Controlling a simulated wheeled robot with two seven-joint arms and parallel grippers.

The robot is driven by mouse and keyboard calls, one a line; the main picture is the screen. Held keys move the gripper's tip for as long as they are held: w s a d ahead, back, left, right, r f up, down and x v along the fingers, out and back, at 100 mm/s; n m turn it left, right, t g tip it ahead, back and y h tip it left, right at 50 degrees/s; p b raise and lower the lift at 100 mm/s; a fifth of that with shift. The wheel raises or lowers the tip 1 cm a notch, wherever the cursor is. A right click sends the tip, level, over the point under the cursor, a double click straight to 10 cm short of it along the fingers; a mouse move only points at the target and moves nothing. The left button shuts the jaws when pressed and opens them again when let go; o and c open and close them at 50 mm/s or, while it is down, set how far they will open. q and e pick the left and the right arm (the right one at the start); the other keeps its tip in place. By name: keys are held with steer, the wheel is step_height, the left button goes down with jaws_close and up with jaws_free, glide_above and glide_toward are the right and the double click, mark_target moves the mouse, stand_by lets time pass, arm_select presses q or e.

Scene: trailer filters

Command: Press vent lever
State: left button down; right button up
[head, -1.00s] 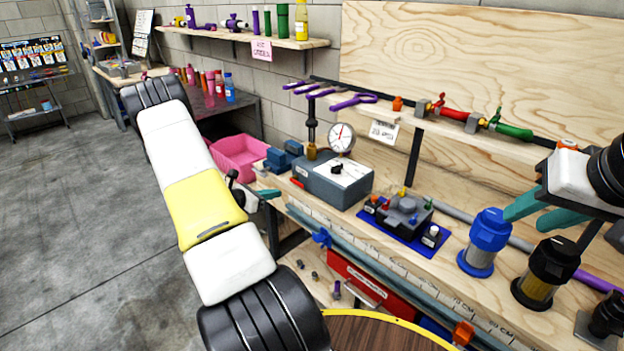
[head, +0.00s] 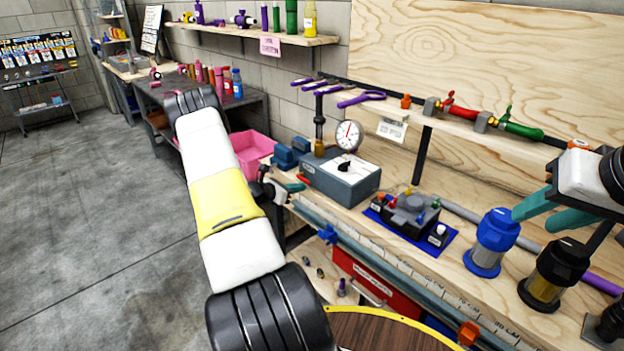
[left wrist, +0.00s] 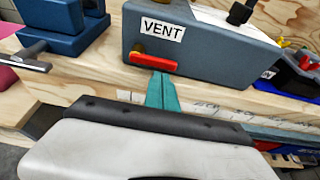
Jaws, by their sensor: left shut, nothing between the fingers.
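The vent lever is a small red bar (left wrist: 153,62) with a yellow end on the front of a grey-blue box (left wrist: 205,55), under a white "VENT" label (left wrist: 162,29). In the head view the lever (head: 303,179) shows as a small red bit at the left side of the box (head: 345,184). My left gripper (left wrist: 162,80) is shut and empty, its teal fingertips right at the lower edge of the lever. I cannot tell whether they touch it. The left gripper also shows in the head view (head: 294,187). My right gripper (head: 548,212) is open and empty at the right.
A pressure gauge (head: 348,135) stands behind the box, and blue blocks (head: 290,152) sit to its left. A blue mat (head: 445,242) with a small grey device lies to the right. Blue (head: 493,243) and black (head: 553,273) filters stand near the right gripper. A pink bin (head: 252,147) is at the left.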

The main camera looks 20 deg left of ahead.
arm_select(q)
steer(key=shift+w+d+f, duration=0.2)
steer(key=shift+w+f, duration=0.05)
steer(key=shift+w, duration=0.3)
steer(key=shift+r+n+h, duration=0.3)
steer(key=shift+n, duration=0.1)
steer(key=shift+d+r+n+g, duration=0.1)
steer(key=shift+r+n+g, duration=0.2)
steer(key=shift+n, duration=0.2)
steer(key=r+n+h, duration=0.1)
steer(key=n+h, duration=0.1)
steer(key=shift+r+n, duration=0.15)
steer(key=shift+n, duration=0.15)
steer(key=n+h, duration=0.1)
steer(key=r+n, duration=0.1)
steer(key=n, duration=0.1)
steer(key=shift+w+a+r+h, duration=0.1)
steer(key=shift+a+r+h, duration=0.15)
steer(key=shift+a+h, duration=0.15)
steer(key=n, duration=0.1)
steer(key=r+n+h, duration=0.1)
steer(key=shift+w+a+n, duration=0.1)
steer(key=shift+a+n, duration=0.2)
steer(key=shift+n, duration=0.1)
